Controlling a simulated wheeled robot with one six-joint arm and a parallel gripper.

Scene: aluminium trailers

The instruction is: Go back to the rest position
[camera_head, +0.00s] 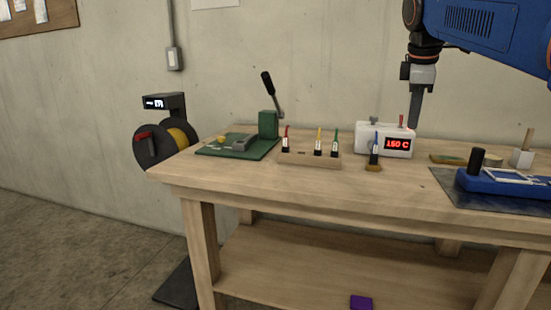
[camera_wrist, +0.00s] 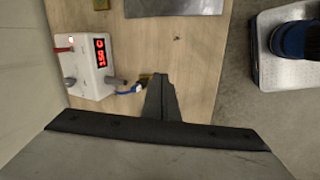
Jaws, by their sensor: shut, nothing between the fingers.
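My gripper (camera_head: 414,122) hangs from the blue arm at the upper right of the head view, pointing down near the white heater box. Its dark fingers are closed together and hold nothing. In the wrist view the closed fingers (camera_wrist: 161,90) point at the wooden bench top. The wooden workbench (camera_head: 240,175) stands against the grey wall.
A wooden rack (camera_head: 310,160) holds red, yellow and green-handled tools. A green lever press (camera_head: 268,124) is at left, a blue device (camera_head: 500,183) at right. A black spool (camera_head: 150,150) stands left of the bench.

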